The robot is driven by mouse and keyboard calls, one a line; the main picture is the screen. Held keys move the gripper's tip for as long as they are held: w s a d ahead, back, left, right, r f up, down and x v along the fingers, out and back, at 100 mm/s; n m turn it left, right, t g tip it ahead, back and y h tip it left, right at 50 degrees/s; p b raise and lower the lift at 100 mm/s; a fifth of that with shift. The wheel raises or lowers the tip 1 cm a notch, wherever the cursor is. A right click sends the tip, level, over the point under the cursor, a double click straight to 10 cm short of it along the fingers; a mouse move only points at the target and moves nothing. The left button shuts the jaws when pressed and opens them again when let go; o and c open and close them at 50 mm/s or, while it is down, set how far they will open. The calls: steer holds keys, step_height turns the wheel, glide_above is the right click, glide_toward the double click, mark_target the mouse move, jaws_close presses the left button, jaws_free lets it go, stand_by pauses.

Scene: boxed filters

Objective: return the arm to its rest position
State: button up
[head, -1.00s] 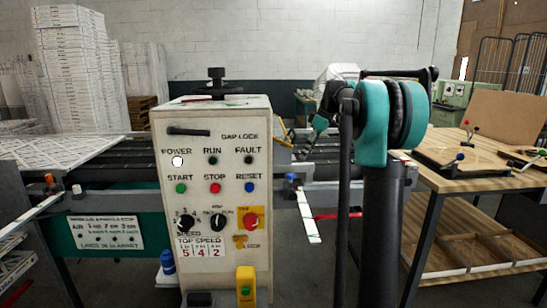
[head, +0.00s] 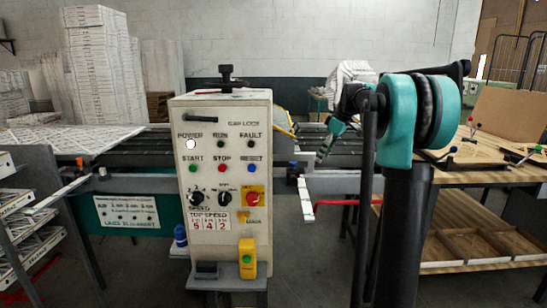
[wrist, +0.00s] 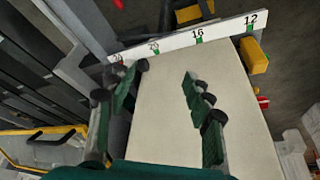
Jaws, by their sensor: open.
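My arm rises at the right of the head view, its black and teal joints folded at the top. My gripper (head: 331,138) hangs at the arm's left side, pointing down and left, partly hidden by the arm. In the wrist view my gripper (wrist: 165,92) has its two teal and black fingers spread apart with nothing between them. Behind the fingers is a pale beige flat surface (wrist: 190,60), with a white numbered scale strip (wrist: 180,40) along its far edge.
A control box (head: 222,180) with buttons and knobs stands left of my arm, in front of a dark conveyor (head: 150,150). A wooden workbench (head: 480,172) with a lower shelf is close on the right. Stacked white boxed filters (head: 97,75) stand at the back left.

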steer(key=s+f+m+h, duration=0.1)
steer(key=s+f+m, duration=0.2)
steer(key=s+f, duration=0.6)
steer(key=s+f+m+t+h, duration=0.1)
steer(key=s+f+m, duration=0.3)
steer(key=s+f, duration=0.5)
steer(key=s+f+m+h, duration=0.1)
steer(key=s+f+m, duration=0.3)
steer(key=s+f, duration=0.6)
steer(key=s, duration=1)
steer(key=shift+s+a+t+h, duration=0.2)
steer(key=shift+t+h, duration=0.2)
